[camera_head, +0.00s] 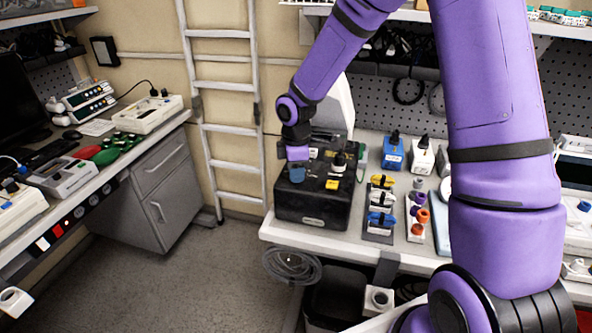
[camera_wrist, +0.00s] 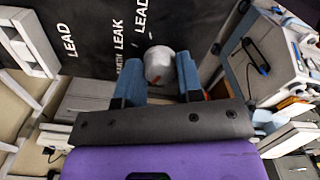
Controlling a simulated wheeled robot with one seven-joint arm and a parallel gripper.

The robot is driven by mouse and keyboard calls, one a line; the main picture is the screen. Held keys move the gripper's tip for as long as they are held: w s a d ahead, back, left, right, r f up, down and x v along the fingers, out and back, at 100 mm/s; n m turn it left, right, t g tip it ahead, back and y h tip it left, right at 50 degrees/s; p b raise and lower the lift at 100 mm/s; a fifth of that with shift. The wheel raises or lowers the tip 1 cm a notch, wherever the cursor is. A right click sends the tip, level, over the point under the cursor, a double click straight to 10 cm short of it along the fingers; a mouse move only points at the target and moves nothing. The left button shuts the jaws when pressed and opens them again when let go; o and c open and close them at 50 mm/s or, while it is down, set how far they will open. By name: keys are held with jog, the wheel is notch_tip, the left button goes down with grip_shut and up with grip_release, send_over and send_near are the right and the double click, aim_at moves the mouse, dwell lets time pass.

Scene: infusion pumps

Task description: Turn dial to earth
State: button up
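The dial (camera_wrist: 158,65) is a pale grey round knob with a red mark, on a black panel (camera_wrist: 95,40) in the wrist view. My gripper (camera_wrist: 158,78) has two blue fingers, one on each side of the dial. The fingers are apart, and a narrow gap shows beside the dial. In the head view, my gripper (camera_head: 296,170) is over the left part of a black box (camera_head: 313,213) on the bench. The dial cannot be made out there.
A black knob or plug (camera_head: 339,160) stands on the box's right side. Blue (camera_head: 393,154) and white (camera_head: 421,158) units and several coloured connectors stand to the right. A ladder (camera_head: 222,100) leans behind on the left. The floor left of the bench is clear.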

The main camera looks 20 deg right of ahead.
jog(key=shift+m, duration=0.5)
jog(key=m, duration=0.3)
jog(key=shift+m, duration=2.6)
jog(key=o, duration=0.9)
